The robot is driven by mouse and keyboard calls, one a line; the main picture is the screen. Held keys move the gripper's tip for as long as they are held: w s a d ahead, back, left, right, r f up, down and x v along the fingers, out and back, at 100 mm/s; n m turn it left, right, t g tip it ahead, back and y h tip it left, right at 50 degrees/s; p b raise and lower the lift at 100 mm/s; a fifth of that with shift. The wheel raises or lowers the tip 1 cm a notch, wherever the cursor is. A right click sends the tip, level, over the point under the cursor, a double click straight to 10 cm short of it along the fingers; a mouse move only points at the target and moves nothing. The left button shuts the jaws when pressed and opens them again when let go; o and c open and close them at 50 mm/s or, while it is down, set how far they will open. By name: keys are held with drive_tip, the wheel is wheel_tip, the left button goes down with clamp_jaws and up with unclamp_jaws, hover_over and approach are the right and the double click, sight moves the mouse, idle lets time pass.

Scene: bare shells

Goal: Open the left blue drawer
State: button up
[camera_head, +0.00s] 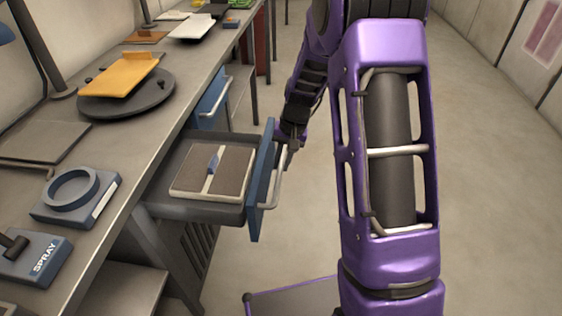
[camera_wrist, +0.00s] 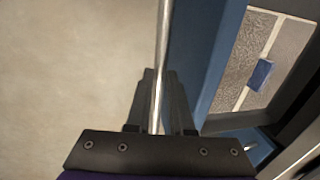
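The nearer blue drawer (camera_head: 262,180) stands pulled well out from the bench, with its grey tray (camera_head: 165,195) showing. Its silver bar handle (camera_head: 276,180) runs along the blue front. The handle also crosses the wrist view (camera_wrist: 162,50), beside the blue front (camera_wrist: 218,60). My gripper (camera_head: 290,146) is at the far part of this handle. In the wrist view my gripper's dark fingers (camera_wrist: 160,80) lie close on both sides of the bar and appear shut on it. A second blue drawer (camera_head: 212,100) farther along the bench looks closed.
A brown and cream notebook-like item (camera_head: 212,170) with a blue tab lies in the open drawer. The bench top (camera_head: 130,150) carries a dark round plate (camera_head: 125,97), an orange board (camera_head: 120,75) and a blue ring holder (camera_head: 75,195).

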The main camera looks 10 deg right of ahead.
drive_tip(key=o, duration=0.4)
drive_tip(key=s+d+r+p, duration=0.1)
drive_tip(key=d+r+p, duration=0.2)
drive_tip(key=r, duration=1.4)
drive_tip(key=shift+r, duration=0.1)
